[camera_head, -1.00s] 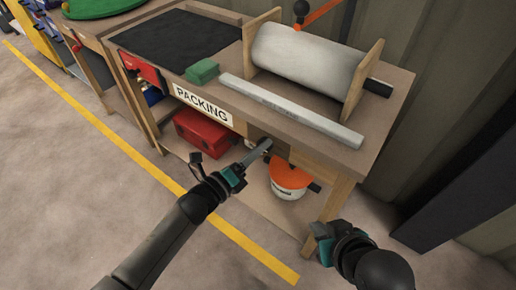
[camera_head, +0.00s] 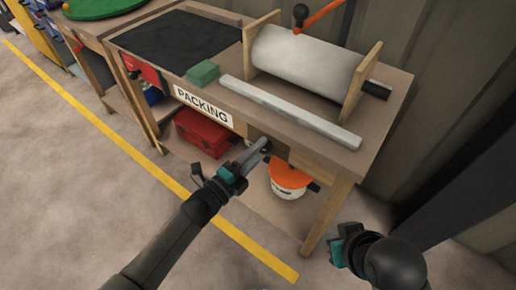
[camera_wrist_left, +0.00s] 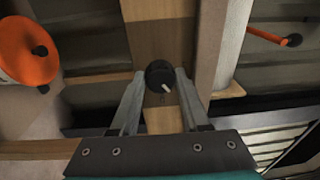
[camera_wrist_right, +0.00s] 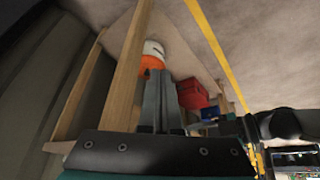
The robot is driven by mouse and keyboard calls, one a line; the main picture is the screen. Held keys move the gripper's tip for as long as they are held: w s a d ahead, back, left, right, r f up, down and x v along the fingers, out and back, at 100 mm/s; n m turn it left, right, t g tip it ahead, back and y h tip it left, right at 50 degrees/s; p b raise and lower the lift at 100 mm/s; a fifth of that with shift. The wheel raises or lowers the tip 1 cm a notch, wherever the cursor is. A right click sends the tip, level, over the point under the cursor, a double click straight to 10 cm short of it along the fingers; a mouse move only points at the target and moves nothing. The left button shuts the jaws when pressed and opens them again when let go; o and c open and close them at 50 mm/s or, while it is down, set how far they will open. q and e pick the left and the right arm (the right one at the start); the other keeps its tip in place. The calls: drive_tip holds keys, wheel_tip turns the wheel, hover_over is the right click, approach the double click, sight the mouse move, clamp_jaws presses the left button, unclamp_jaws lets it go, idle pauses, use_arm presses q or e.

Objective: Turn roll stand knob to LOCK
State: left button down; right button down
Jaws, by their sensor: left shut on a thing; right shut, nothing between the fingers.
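The small black knob (camera_wrist_left: 160,76) with a white pointer line is on the wooden front of the packing bench. In the left wrist view the pointer line is toward the lower right of the knob; I cannot read any LOCK marking. The knob also shows in the head view (camera_head: 265,143). My left gripper (camera_wrist_left: 160,84) is shut on the knob, one finger on each side. In the head view the left gripper (camera_head: 261,149) reaches it from the lower left. My right gripper (camera_head: 333,250) is shut and empty, low beside the bench's front right leg; its fingers (camera_wrist_right: 162,85) are together.
The packing bench (camera_head: 400,100) carries a white roll (camera_head: 305,58) between wooden end plates, a long grey bar (camera_head: 290,112) and a green block (camera_head: 203,72). Below are a red box (camera_head: 203,133) and an orange-and-white bucket (camera_head: 289,178). The floor in front is open.

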use_arm(q)
drive_tip(key=n+p, duration=0.1)
drive_tip(key=n, duration=0.6)
drive_tip(key=shift+f+t, duration=0.1)
drive_tip(key=shift+t, duration=0.2)
drive_tip(key=shift+d+n+y+p, duration=0.1)
drive_tip(key=shift+n+y+p, duration=0.25)
drive_tip(key=shift+n, duration=0.85)
drive_tip(key=shift+n+t, duration=0.3)
drive_tip(key=shift+n, duration=0.7)
use_arm(e)
drive_tip(key=f, duration=0.2)
drive_tip(key=f+g, duration=0.1)
drive_tip(key=f, duration=0.1)
drive_tip(key=shift+s+d, duration=0.25)
drive_tip(key=shift+d, duration=0.05)
use_arm(q)
drive_tip(key=shift+n, duration=0.3)
use_arm(e)
drive_tip(key=shift+w+a+f, duration=0.1)
drive_tip(key=shift+f, duration=0.05)
